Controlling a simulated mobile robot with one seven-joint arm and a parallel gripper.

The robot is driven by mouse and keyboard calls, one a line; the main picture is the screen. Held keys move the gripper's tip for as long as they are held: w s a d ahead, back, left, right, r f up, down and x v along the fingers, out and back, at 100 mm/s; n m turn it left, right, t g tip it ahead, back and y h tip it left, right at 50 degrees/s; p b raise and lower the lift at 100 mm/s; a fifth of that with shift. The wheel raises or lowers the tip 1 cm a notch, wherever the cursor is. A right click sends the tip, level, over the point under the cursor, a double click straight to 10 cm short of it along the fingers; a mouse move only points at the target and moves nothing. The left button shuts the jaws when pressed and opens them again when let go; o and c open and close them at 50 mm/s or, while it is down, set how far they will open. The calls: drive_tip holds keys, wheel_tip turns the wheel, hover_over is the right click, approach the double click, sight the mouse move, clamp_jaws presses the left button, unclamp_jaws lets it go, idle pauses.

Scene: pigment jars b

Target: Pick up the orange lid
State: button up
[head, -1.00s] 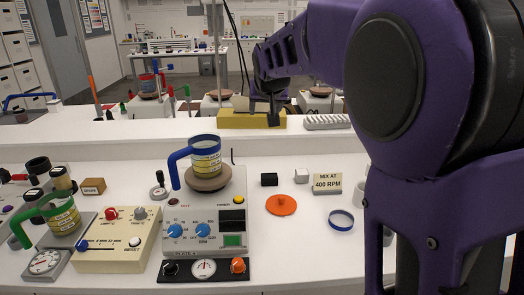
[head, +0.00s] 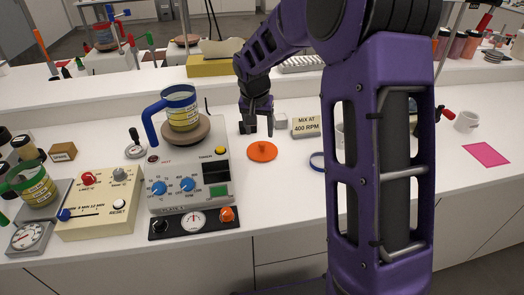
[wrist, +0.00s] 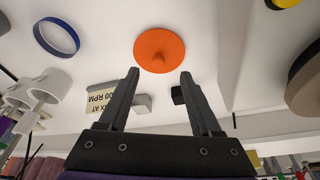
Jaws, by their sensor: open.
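The orange lid (head: 262,151) is a flat disc with a small knob on top, lying on the white bench to the right of the grey mixer unit. It also shows in the wrist view (wrist: 159,50), beyond my fingertips. My gripper (wrist: 160,75) is open, its two dark fingers apart with nothing between them. In the head view my gripper (head: 256,127) hangs just behind and above the lid, pointing down. The lid lies apart from the fingers. My arm covers part of the bench to the right.
A blue ring (head: 317,161) lies right of the lid. A "MIX AT 400 RPM" sign (head: 306,126) and a small grey block (head: 280,120) stand behind it. The mixer (head: 190,175) carries a blue-handled jar (head: 180,106). A pink sheet (head: 486,154) lies far right.

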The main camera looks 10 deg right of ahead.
sight(262, 144)
drive_tip(key=x, duration=0.3)
drive_tip(key=shift+w+d+x, duration=0.1)
drive_tip(key=shift+w+x, duration=0.05)
drive_tip(key=shift+x, duration=1.2)
drive_tip(key=shift+w+d+x, duration=0.15)
drive_tip(key=shift+w+x, duration=0.05)
drive_tip(key=shift+x, duration=1.15)
drive_tip(key=shift+r, duration=0.1)
clamp_jaws()
